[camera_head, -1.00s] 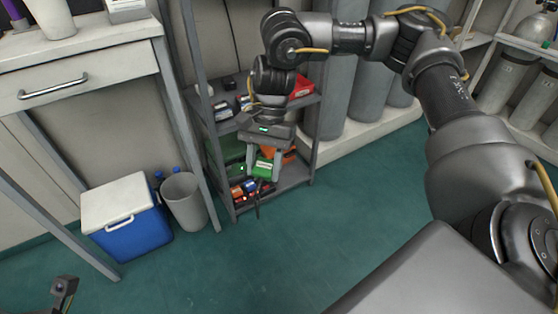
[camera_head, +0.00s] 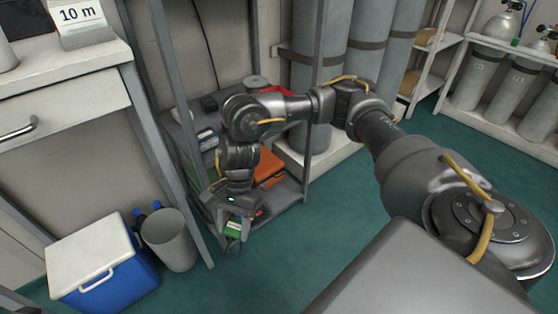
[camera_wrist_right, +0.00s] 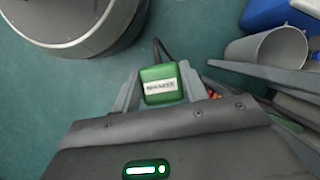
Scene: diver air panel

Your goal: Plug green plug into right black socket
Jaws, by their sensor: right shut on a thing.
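The green plug (camera_wrist_right: 162,84) is a small green block with a white label, and a dark cable runs from its far end. My right gripper (camera_wrist_right: 162,92) is shut on it, one finger on each side. In the head view the green plug (camera_head: 234,226) shows at the right gripper (camera_head: 232,222), in front of the metal shelf unit and above the floor. No black socket shows in either view. My left gripper is not in view.
The shelf unit (camera_head: 293,190) holds an orange case (camera_head: 268,168) and other items close to my right arm. A grey bin (camera_head: 170,240) and a blue-and-white cooler (camera_head: 100,262) stand left of it. Open green floor (camera_head: 330,235) lies to the right.

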